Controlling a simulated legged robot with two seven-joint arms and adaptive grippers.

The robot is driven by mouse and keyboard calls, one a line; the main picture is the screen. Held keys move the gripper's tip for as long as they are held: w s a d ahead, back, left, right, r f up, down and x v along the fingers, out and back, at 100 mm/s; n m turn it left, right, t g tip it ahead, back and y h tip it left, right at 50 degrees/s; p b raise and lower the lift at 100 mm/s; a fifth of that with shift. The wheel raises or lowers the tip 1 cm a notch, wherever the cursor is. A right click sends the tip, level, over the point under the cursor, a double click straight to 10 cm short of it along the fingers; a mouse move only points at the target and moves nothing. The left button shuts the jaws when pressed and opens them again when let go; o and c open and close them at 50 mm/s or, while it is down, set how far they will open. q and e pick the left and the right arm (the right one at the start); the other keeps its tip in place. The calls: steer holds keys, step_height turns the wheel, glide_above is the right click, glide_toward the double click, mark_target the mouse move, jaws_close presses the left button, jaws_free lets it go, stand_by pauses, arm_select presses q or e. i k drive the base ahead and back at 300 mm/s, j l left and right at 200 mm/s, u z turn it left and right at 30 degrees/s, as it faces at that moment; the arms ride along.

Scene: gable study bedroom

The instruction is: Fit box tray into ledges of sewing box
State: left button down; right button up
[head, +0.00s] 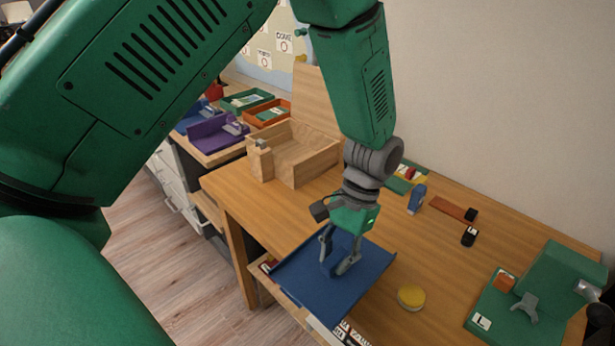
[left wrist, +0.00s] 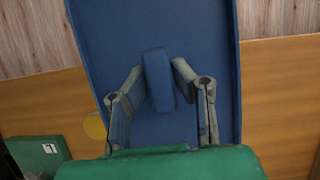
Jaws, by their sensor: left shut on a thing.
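The box tray (head: 364,290) is a shallow blue tray with low rims and a raised block in its middle. My left gripper (head: 339,266) points down and is shut on that block. In the left wrist view my left gripper (left wrist: 160,85) has a finger on each side of the block, and the tray (left wrist: 190,125) fills the middle. The tray is at the table's front edge, partly beyond it; I cannot tell whether it touches the table. The sewing box (head: 312,165) is an open wooden box with a raised lid at the table's far left. Its ledges are hard to make out. My right gripper is out of view.
A yellow disc (head: 411,297) lies right of the tray. A green machine (head: 560,280) stands at the right. Small items, including a blue bottle (head: 417,199), lie near the wall. Purple (head: 213,137) and orange trays stand beyond the box. The tabletop between tray and box is clear.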

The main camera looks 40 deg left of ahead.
mark_target(292, 158)
steer(key=k+u, duration=0.1)
steer(key=u, duration=0.35)
steer(key=k+u, duration=0.15)
steer(key=u, duration=0.25)
steer(key=k+u, duration=0.1)
steer(key=u, duration=0.35)
steer(key=i+j+z, duration=0.1)
steer(key=z, duration=0.4)
steer(key=j+z, duration=0.3)
steer(key=z, duration=0.15)
steer(key=j+z, duration=0.3)
steer(key=z, duration=0.2)
steer(key=j+z, duration=0.1)
steer(key=j, duration=0.35)
steer(key=k+j+z, duration=0.1)
steer(key=j, duration=0.35)
steer(key=j+z, duration=0.1)
steer(key=j, duration=0.35)
steer(key=k+j+z, duration=0.1)
steer(key=j, duration=0.3)
steer(key=k+j+z, duration=0.1)
steer(key=j, duration=0.35)
steer(key=i, duration=0.95)
